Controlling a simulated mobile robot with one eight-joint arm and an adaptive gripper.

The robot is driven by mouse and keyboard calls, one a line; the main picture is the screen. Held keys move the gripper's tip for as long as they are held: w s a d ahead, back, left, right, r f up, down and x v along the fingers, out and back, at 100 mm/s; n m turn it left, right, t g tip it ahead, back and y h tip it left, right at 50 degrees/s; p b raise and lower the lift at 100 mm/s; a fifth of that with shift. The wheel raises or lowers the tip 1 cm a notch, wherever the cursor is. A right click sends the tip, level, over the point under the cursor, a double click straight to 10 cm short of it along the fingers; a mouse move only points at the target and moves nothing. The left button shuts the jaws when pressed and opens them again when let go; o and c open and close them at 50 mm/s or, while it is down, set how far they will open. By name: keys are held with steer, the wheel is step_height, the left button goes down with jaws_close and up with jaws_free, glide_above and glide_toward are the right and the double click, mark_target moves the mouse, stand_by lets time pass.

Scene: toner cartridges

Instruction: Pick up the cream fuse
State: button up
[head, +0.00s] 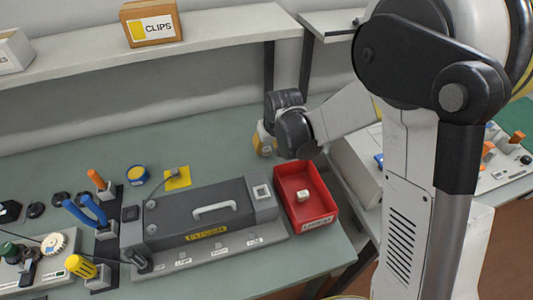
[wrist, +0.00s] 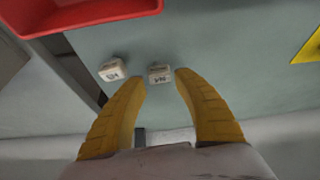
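Two small cream-white blocks with dark marks lie on the green bench top in the wrist view: one (wrist: 160,74) in the middle and one (wrist: 112,70) to its left, close to the bench edge. The marks are too small to read surely, and I cannot tell which block is the fuse named. My gripper (wrist: 160,77) is open, its yellow fingers pointing at the middle block, which shows between the fingertips. I see no contact. In the head view my gripper (head: 264,143) is low over the bench behind the red bin, and it hides most of that spot.
The red bin (head: 328,218) holds a small whitish block (head: 303,196); its rim also shows in the wrist view (wrist: 95,15). A grey device with a handle (head: 214,210) stands left of it. A yellow note (head: 178,178) lies behind. A shelf (head: 200,45) runs above the bench.

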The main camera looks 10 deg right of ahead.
mark_target(266, 148)
steer(key=b+x, duration=0.1)
steer(key=x, duration=0.3)
steer(key=shift+w, duration=0.1)
steer(key=shift+r, duration=0.2)
steer(key=c, duration=0.6)
steer(key=shift+r, duration=0.55)
steer(key=p+v, duration=0.1)
steer(key=v, duration=0.1)
steer(key=p+v, duration=0.1)
steer(key=v, duration=0.1)
steer(key=shift+w+d+r, duration=0.1)
steer(key=shift+w+d, duration=0.1)
steer(key=shift+w, duration=0.2)
steer(key=s+d+r+p, duration=0.1)
steer(key=s+d+r, duration=0.1)
steer(key=s+d+r+p, duration=0.1)
steer(key=s+d+r, duration=0.1)
steer(key=d, duration=0.1)
steer(key=s+d+r+p, duration=0.1)
steer(key=s+d+r, duration=0.1)
steer(key=s+d, duration=0.1)
steer(key=shift+p, duration=0.4)
